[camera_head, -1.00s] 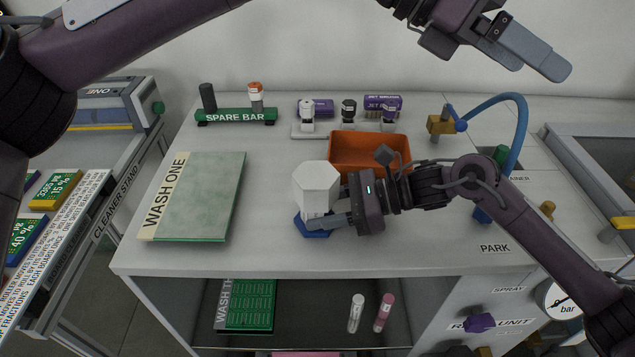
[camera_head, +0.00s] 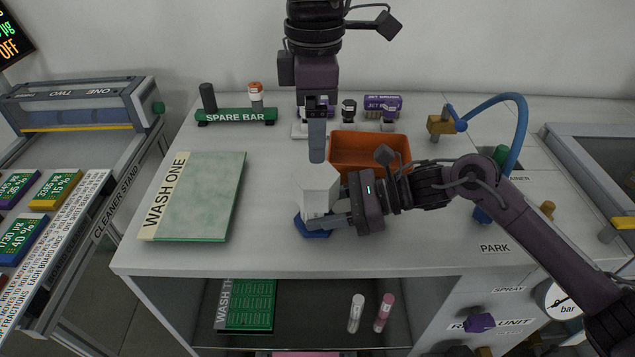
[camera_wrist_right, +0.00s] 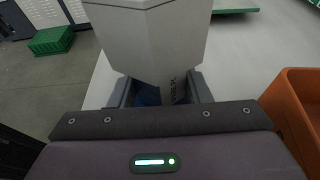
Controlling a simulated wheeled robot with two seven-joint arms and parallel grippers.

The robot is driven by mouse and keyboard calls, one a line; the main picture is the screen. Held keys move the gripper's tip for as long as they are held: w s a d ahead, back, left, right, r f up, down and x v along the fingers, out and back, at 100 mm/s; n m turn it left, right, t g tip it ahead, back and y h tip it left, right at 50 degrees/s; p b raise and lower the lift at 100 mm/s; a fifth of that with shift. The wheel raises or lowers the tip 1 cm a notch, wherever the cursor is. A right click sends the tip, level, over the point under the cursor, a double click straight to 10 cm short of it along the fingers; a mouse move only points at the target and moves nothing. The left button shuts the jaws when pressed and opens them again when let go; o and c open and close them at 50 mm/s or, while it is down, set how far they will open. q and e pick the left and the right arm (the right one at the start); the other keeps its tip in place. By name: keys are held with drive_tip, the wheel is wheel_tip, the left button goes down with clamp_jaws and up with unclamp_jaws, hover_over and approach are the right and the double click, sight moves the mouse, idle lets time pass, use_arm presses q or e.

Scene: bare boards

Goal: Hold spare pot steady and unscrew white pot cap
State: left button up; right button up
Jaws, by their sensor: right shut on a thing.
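The spare pot stands upright on the table, with a large white hexagonal cap (camera_head: 318,190) on top and a blue hexagonal base (camera_head: 312,225) below. My right gripper (camera_head: 332,219) is shut on the pot's body from the right, under the cap. In the right wrist view the white cap (camera_wrist_right: 148,40) fills the upper middle, and the narrower body between the fingers is partly hidden. My left gripper (camera_head: 317,150) points down from above, its finger tip over or just behind the cap. Its fingers line up edge-on, so their gap is hidden.
An orange bin (camera_head: 370,150) stands close behind the right gripper. A green spare bar (camera_head: 236,115) and small capped pots are at the back. A green WASH ONE board (camera_head: 200,195) lies left. The front table strip is clear.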

sight(316, 174)
use_arm(q)
drive_tip(key=shift+f, duration=3.95)
